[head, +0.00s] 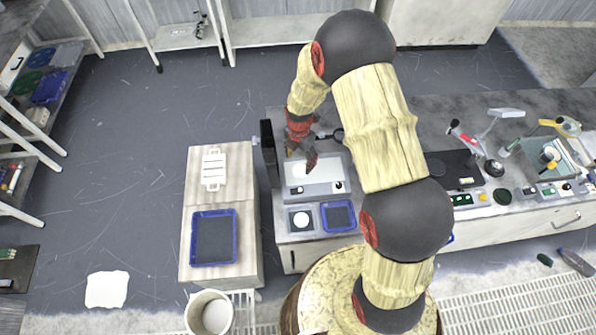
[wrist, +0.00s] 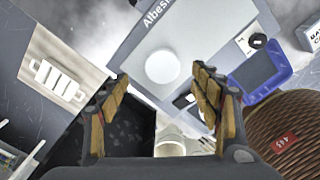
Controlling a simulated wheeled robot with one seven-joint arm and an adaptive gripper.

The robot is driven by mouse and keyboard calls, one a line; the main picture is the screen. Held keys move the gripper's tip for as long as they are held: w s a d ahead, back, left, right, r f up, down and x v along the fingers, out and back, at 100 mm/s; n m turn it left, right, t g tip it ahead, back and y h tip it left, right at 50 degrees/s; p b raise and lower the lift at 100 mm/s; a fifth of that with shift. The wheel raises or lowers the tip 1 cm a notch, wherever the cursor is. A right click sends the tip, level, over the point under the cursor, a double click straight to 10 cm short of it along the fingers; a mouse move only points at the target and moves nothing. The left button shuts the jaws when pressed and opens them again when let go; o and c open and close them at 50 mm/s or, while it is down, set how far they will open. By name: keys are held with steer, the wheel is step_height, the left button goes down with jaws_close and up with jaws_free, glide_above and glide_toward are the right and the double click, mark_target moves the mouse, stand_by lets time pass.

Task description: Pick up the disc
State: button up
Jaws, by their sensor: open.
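A white disc (wrist: 162,66) lies flat on the top of a grey machine (wrist: 205,30) in the wrist view. In the head view a pale round patch (head: 300,169) shows on the same machine (head: 317,190), partly behind my gripper (head: 301,163). A second white disc (head: 302,219) sits on a small square plate in front of the machine. My gripper, also in the wrist view (wrist: 160,88), is open and empty, above the machine. Its fingers stand either side of the disc's lower part in the picture, apart from it. The exact height gap cannot be told.
A blue tray (head: 338,231) stands beside the square plate. A side bench holds a white rack (head: 213,168) and another blue tray (head: 213,264). A white bucket (head: 209,314) stands below it. Cluttered instruments, including a lamp (head: 506,113), fill the bench at right.

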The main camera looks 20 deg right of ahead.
mark_target(300, 170)
steer(key=shift+s+f+b, duration=0.2)
steer(key=shift+f+b, duration=0.1)
steer(key=shift+f, duration=2.4)
steer(key=c, duration=0.3)
steer(key=c, duration=1)
